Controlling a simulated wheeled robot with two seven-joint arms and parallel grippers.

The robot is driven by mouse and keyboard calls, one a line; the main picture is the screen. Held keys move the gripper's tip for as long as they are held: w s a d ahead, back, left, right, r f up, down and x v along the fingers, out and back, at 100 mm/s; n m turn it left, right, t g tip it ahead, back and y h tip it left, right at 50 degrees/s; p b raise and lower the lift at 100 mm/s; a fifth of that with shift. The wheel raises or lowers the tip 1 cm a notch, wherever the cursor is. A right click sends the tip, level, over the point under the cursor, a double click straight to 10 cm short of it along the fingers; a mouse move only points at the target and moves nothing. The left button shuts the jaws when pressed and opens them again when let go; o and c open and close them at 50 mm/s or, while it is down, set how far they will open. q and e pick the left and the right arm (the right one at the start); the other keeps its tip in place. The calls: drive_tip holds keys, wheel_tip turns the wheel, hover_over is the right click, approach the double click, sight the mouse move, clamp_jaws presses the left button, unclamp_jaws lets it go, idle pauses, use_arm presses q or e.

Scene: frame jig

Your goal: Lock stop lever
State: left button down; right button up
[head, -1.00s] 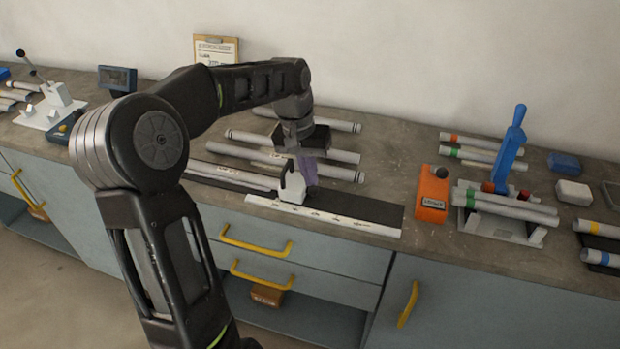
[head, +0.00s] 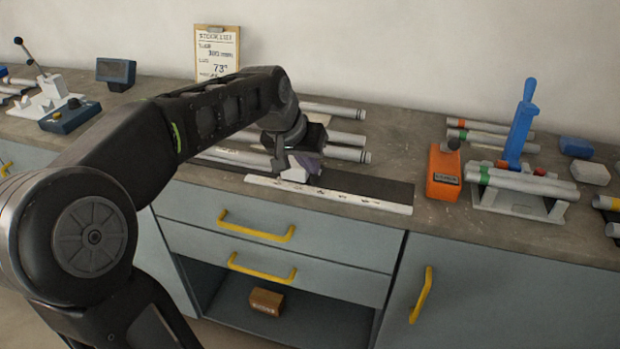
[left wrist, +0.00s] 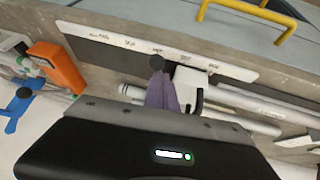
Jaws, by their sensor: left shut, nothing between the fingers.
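The stop is a small white block (head: 295,173) at the white scale strip (head: 330,194) on the counter. It also shows in the left wrist view (left wrist: 188,88), beside my fingers. A dark round knob (left wrist: 156,62), apparently the end of the stop's lever, is right at my fingertips in the left wrist view; I cannot tell whether they touch. My left gripper (head: 308,162) has purple fingers, shut and empty, low over the stop. The gripper and arm hide much of the stop and lever in the head view, so the lever's angle is unclear. My right gripper is not in view.
Grey tubes (head: 335,137) lie behind the stop. An orange box (head: 443,173) and a jig with a blue lever (head: 520,125) stand to the right. A clipboard (head: 217,52) leans on the wall. Yellow drawer handles (head: 255,228) stick out in front.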

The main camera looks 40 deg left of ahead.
use_arm(q)
drive_tip(key=shift+s+f+b, duration=0.15)
drive_tip(key=shift+f+b, duration=0.1)
drive_tip(key=shift+b, duration=0.05)
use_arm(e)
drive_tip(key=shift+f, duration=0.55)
